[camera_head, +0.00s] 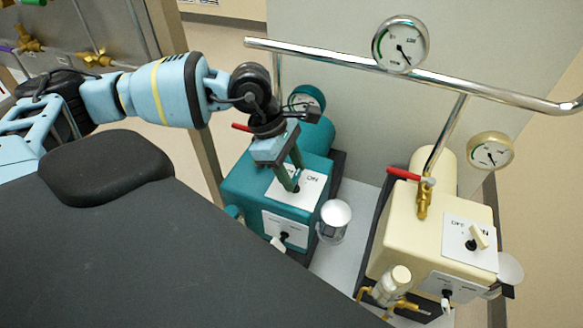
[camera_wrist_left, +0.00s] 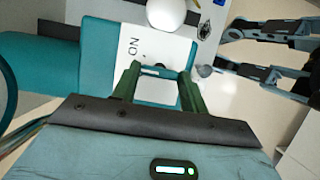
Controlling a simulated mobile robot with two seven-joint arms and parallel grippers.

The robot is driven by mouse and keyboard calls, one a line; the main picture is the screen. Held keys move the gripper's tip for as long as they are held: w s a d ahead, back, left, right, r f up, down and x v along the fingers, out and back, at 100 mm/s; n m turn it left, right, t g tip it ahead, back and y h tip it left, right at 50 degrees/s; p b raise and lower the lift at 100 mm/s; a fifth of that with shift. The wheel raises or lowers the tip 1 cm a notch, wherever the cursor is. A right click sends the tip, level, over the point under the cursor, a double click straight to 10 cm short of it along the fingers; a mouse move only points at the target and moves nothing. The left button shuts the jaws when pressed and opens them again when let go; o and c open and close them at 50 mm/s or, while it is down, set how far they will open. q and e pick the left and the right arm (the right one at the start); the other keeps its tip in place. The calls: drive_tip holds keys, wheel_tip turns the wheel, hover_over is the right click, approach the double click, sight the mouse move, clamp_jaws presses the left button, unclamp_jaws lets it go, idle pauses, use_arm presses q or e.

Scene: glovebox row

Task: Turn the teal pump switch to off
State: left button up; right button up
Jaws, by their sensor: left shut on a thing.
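The teal pump (camera_head: 250,185) stands at the middle of the head view, with a white switch plate (camera_head: 313,185) on its top. My left gripper (camera_head: 295,184) reaches down over this plate from above. My right gripper is not in view.
A cream pump (camera_head: 400,235) with its own switch (camera_head: 479,237) stands to the right. A chrome rail (camera_head: 480,84) with a gauge (camera_head: 400,44) runs behind and above. A red-handled valve (camera_head: 405,174) sticks up between. A white-topped jar (camera_head: 335,215) stands close beside the teal pump.

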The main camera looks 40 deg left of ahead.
use_arm(q)
drive_tip(key=shift+s+r+n+t+p, duration=0.1)
drive_tip(key=shift+n+t+p, duration=0.3)
drive_tip(key=shift+n, duration=0.35)
drive_tip(key=shift+s+r+n+t+p, duration=0.1)
drive_tip(key=shift+n+t+p, duration=0.3)
drive_tip(key=shift+n, duration=0.35)
drive_tip(key=shift+d+n+y+p, duration=0.1)
drive_tip(key=shift+n+y+p, duration=0.3)
drive_tip(key=shift+n, duration=0.5)
drive_tip(key=shift+f+n+t+p, duration=0.1)
drive_tip(key=shift+n+t+p, duration=0.2)
drive_tip(key=shift+n, duration=0.2)
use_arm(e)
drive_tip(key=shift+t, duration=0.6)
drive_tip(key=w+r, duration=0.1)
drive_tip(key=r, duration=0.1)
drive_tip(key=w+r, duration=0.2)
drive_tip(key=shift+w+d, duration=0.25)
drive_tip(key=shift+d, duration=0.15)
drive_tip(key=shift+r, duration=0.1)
use_arm(q)
drive_tip(key=o, duration=1)
drive_tip(key=shift+s+r, duration=0.15)
drive_tip(key=shift+r, duration=0.2)
drive_tip(key=v, duration=0.7)
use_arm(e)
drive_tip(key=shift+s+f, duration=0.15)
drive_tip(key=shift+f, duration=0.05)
